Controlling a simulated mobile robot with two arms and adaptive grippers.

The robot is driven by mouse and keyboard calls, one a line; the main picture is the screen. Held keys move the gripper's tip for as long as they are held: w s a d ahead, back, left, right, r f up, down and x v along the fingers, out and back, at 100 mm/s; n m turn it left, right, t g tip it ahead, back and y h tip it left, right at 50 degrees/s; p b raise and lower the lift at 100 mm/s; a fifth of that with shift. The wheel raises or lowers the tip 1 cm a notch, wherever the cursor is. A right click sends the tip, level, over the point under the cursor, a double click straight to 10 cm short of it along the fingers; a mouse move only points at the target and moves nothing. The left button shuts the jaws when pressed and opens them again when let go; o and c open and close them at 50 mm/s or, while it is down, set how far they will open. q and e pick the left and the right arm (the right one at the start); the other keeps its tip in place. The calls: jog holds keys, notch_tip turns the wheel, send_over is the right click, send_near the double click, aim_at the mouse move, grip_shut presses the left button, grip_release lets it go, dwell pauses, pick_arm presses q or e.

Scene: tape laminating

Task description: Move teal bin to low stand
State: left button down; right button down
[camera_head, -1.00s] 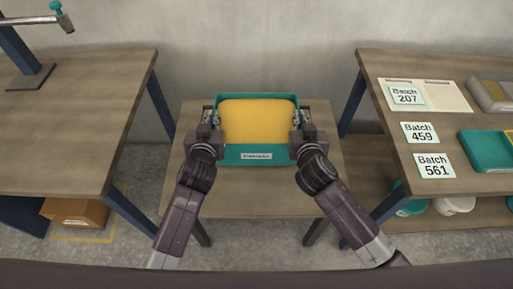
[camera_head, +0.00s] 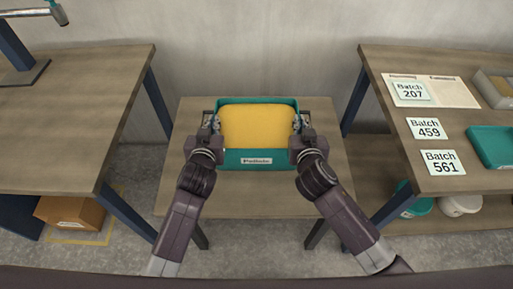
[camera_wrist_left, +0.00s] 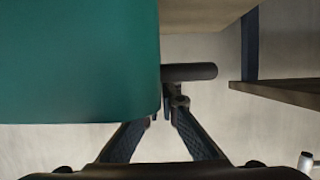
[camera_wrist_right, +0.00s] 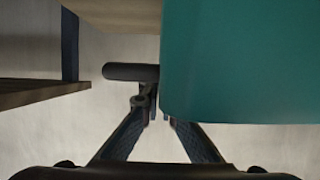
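The teal bin (camera_head: 230,161) with a yellow filling (camera_head: 257,127) is upright over the low stand (camera_head: 257,203) in the middle of the head view. Whether its base touches the stand cannot be seen. My left gripper (camera_head: 213,122) is shut on the bin's left side handle; the dark handle bar (camera_wrist_left: 190,72) shows beside the teal wall (camera_wrist_left: 75,65) in the left wrist view. My right gripper (camera_head: 298,122) is shut on the right side handle, whose bar (camera_wrist_right: 130,72) shows in the right wrist view. The fingertips are partly hidden.
A table (camera_head: 70,115) stands to the left and another (camera_head: 400,105) to the right, with batch cards and a teal tray (camera_head: 492,146). A cardboard box (camera_head: 70,212) and several tubs (camera_head: 458,204) sit below. The stand is bare around the bin.

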pick_arm(q)
jog(key=shift+w+f+b, duration=0.1)
jog(key=shift+f+b, duration=0.15)
jog(key=shift+b, duration=0.15)
pick_arm(e)
jog(key=shift+w+f, duration=0.1)
jog(key=shift+f, duration=0.15)
pick_arm(q)
jog(key=c, duration=2.4)
grip_release()
pick_arm(e)
jog(key=c, duration=2.4)
grip_release()
jog(key=shift+d, duration=0.1)
pick_arm(q)
jog(key=shift+o, duration=1.2)
jog(key=shift+s, duration=0.2)
pick_arm(e)
jog(key=shift+o, duration=1.2)
jog(key=shift+s, duration=0.2)
pick_arm(q)
jog(key=v, duration=1.2)
pick_arm(e)
jog(key=v, duration=1.2)
